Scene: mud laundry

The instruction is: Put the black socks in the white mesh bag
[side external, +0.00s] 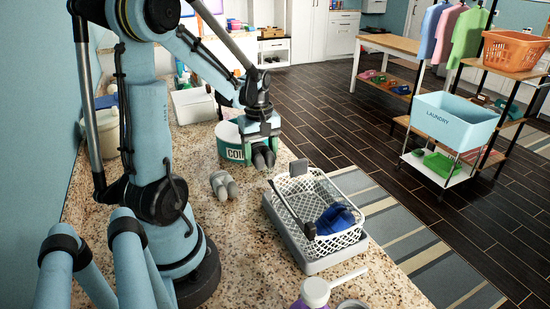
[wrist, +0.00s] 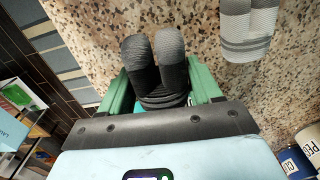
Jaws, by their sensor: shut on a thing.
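My gripper (side external: 262,147) is shut on a pair of dark socks (side external: 264,159), which hang below it above the speckled counter. In the wrist view, the socks (wrist: 155,62) lie between the two green fingers of my gripper (wrist: 161,88), toes pointing away, with darker bands near the grip. The socks are outside the basket.
Light grey socks (side external: 223,186) lie on the counter left of the basket. A round container marked COIN (side external: 232,152) stands beside my gripper. A grey tray (side external: 318,266) is under the basket. A purple-and-white bottle (side external: 314,293) stands at the front.

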